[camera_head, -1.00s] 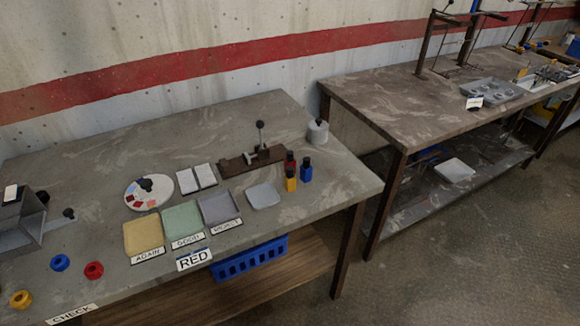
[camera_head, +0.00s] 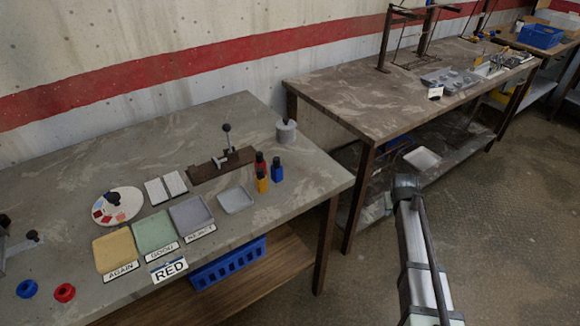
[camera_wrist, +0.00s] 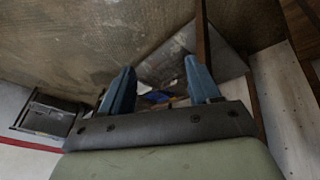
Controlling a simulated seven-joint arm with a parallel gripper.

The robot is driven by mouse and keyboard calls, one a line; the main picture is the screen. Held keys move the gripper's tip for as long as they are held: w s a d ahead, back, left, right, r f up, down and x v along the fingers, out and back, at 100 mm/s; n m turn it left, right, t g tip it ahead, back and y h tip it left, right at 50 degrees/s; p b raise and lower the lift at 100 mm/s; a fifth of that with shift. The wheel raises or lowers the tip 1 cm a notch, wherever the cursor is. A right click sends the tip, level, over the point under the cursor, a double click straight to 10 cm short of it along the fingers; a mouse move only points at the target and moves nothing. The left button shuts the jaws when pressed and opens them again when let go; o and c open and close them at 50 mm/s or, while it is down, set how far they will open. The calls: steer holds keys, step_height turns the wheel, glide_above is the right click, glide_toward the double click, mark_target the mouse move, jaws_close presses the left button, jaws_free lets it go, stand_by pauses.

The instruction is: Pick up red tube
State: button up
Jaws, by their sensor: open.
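The red tube (camera_head: 260,161) stands upright on the near grey bench, right of the brown fixture. A yellow tube (camera_head: 262,182) stands in front of it and hides its lower part. A blue tube (camera_head: 277,170) stands close at its right. My gripper (camera_wrist: 159,65) shows in the wrist view with its two blue fingers apart and nothing between them. The wrist view shows floor and furniture beyond the fingers, and I make out no red tube there. In the head view my arm rises at lower right, away from the tubes; the fingers are not visible there.
A brown clamp fixture (camera_head: 222,164) and a grey round weight (camera_head: 286,131) stand nearby. A blue crate (camera_head: 228,264) sits below. A second bench (camera_head: 370,95) stands at right.

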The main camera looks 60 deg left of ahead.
steer(key=s+a+r+n, duration=0.1)
steer(key=s+a+r, duration=0.3)
steer(key=a+r, duration=0.3)
steer(key=s+a+r+n+y, duration=0.1)
steer(key=s+a+r, duration=0.3)
steer(key=a+r, duration=0.3)
steer(key=s+a+r+n+y, duration=0.1)
steer(key=s+a+r, duration=0.3)
steer(key=a+r, duration=0.4)
steer(key=shift+s+a+n, duration=0.1)
steer(key=shift+a+n, duration=0.3)
steer(key=shift+a, duration=0.95)
steer(key=s+a+r+n+g, duration=0.1)
steer(key=s+a+r+n, duration=0.2)
steer(key=s, duration=0.6)
step_height(320, 180, up, 5)
steer(key=n+g+h, duration=0.2)
steer(key=g+h, duration=0.1)
steer(key=h, duration=0.1)
glide_above(260, 160)
steer(key=shift+w+a+f, duration=0.2)
steer(key=shift+w+a, duration=0.2)
steer(key=shift+a, duration=0.05)
steer(key=shift+s, duration=0.2)
steer(key=shift+d+f, duration=0.1)
steer(key=shift+f, duration=0.25)
step_height(260, 160, down, 13)
steer(key=shift+f, duration=0.1)
